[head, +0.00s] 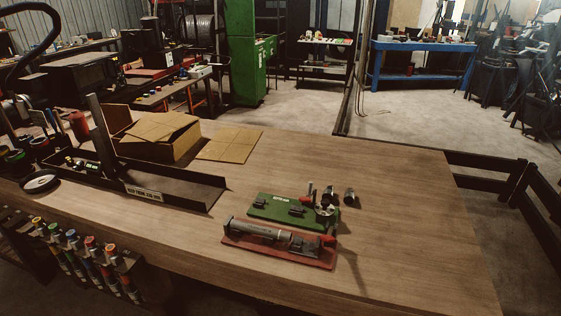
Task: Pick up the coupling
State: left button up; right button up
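Two small dark metal cylindrical pieces stand close together on the wooden table, just behind the right end of a green plate (262,210). One is the left piece (328,192), the other the right piece (349,196). They look like couplings, but they are too small to tell which is which. The green plate carries small dark blocks, a round metal part (324,212) and a red-tipped lever. In front of it, a red plate (262,250) holds a long grey cylinder (260,230) and a red-ended part. Neither of my grippers shows in the head view.
A dark metal tray (180,188) and an open cardboard box (165,140) occupy the table's left. Colour-topped tools (85,255) hang at the front left edge. The table's right side (410,220) is clear. Dark rails (515,185) stand beyond its right edge.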

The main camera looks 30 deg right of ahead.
aim_at(328, 193)
jog(key=z, duration=1.3)
